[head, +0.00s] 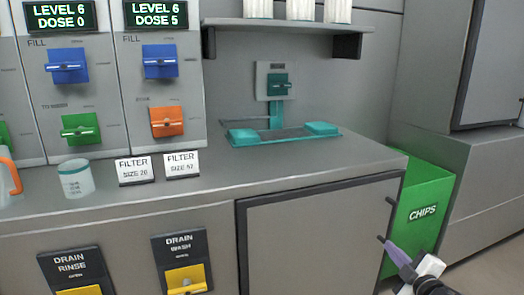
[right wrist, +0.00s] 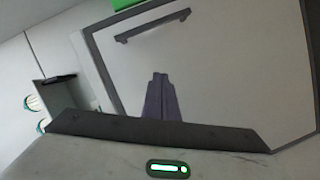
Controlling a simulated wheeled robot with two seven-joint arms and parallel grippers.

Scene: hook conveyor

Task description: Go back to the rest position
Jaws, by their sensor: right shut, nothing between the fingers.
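My right gripper (head: 388,243) is low at the right of the head view, in front of the green chips bin and beside the right end of the counter. Its purple fingers are together and hold nothing. They also show closed in the middle of the right wrist view (right wrist: 161,95), against a pale grey panel (right wrist: 215,65) with a dark bar handle. My left gripper is in neither view.
The grey counter (head: 220,178) carries a teal fixture (head: 283,133), a white cup (head: 76,178) and two filter signs. A green chips bin (head: 418,212) stands right of the counter. Panels with blue, green and orange levers stand at the back left. A shelf (head: 285,27) hangs above.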

